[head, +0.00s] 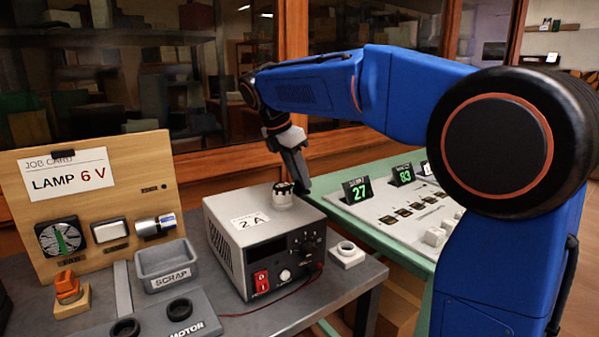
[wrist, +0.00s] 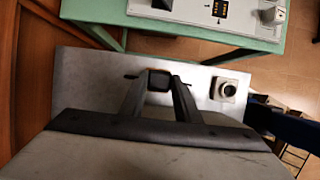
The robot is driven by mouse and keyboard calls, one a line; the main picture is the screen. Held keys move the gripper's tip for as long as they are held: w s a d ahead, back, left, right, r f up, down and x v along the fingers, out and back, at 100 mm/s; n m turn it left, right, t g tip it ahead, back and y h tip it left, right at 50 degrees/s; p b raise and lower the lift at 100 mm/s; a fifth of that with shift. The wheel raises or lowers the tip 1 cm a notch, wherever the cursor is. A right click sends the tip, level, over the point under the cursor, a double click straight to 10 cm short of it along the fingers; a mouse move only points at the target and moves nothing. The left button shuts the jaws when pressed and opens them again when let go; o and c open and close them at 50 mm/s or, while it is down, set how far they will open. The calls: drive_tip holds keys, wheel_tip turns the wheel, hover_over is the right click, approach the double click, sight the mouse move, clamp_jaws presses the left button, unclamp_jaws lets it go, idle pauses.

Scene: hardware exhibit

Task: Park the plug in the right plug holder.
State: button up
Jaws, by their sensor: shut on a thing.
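My gripper (wrist: 158,88) points down beyond the top of the grey power supply (head: 232,262); in the head view its dark fingers (head: 302,180) show behind the white knob-like part on top. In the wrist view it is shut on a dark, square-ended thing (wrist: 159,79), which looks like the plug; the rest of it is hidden. A pale square block with a round ring opening (head: 347,253) stands on the bench right of the power supply. The same block shows in the wrist view (wrist: 224,90), right of the fingers and apart from them. Which holder is meant by "right" is not labelled.
A grey plate marked MOTOR (head: 205,322) has two black rings. An orange part on a pale base (head: 70,293) and a SCRAP bin (head: 166,265) stand at left, before a job card board (head: 112,180). A green table (head: 385,170) with a panel lies behind.

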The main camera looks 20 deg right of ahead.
sight(297, 190)
drive_tip(key=shift+f, duration=2.15)
drive_tip(key=shift+f, duration=1.1)
idle(1.8)
drive_tip(key=o, duration=1.6)
drive_tip(key=shift+r, duration=0.15)
drive_tip(key=shift+r, duration=3.35)
